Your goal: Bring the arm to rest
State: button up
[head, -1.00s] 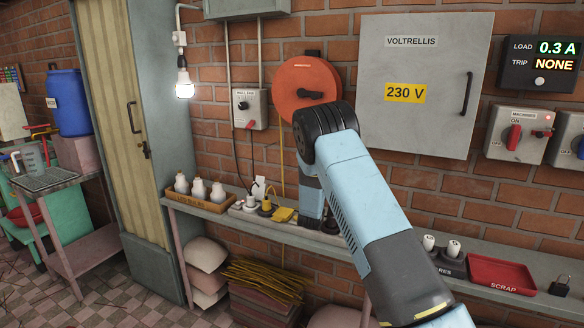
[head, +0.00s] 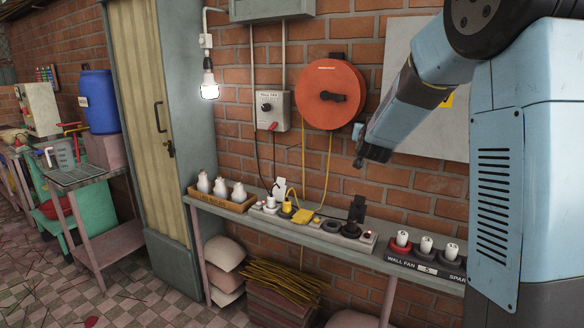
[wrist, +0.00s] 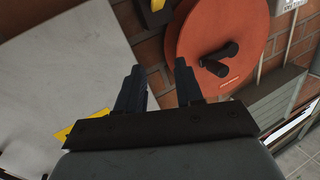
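My gripper (head: 358,162) is raised in front of the brick wall, to the right of and below the orange cable reel (head: 330,94) in the head view. My arm is folded high at the right and covers much of the grey cabinet (head: 401,52). In the wrist view the two dark fingers of my gripper (wrist: 158,86) stand apart with nothing between them. The orange reel (wrist: 205,52) shows beyond them, and the grey cabinet (wrist: 65,70) lies to the left.
Below is a narrow shelf (head: 270,226) with a power strip (head: 335,235), plugs, a box of white bulbs (head: 220,200) and a fuse holder marked WALL FAN (head: 410,265). A lit bulb (head: 209,88) hangs at the left. The floor at left (head: 130,295) is open.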

jog(key=s+f+n+g+y, duration=0.1)
jog(key=s+g, duration=0.5)
jog(key=s, duration=1.7)
jog(key=s+f+n+g+y, duration=0.2)
jog(key=s+f+g, duration=0.2)
jog(key=s, duration=2)
jog(key=shift+n+g, duration=0.3)
jog(key=shift+g, duration=0.6)
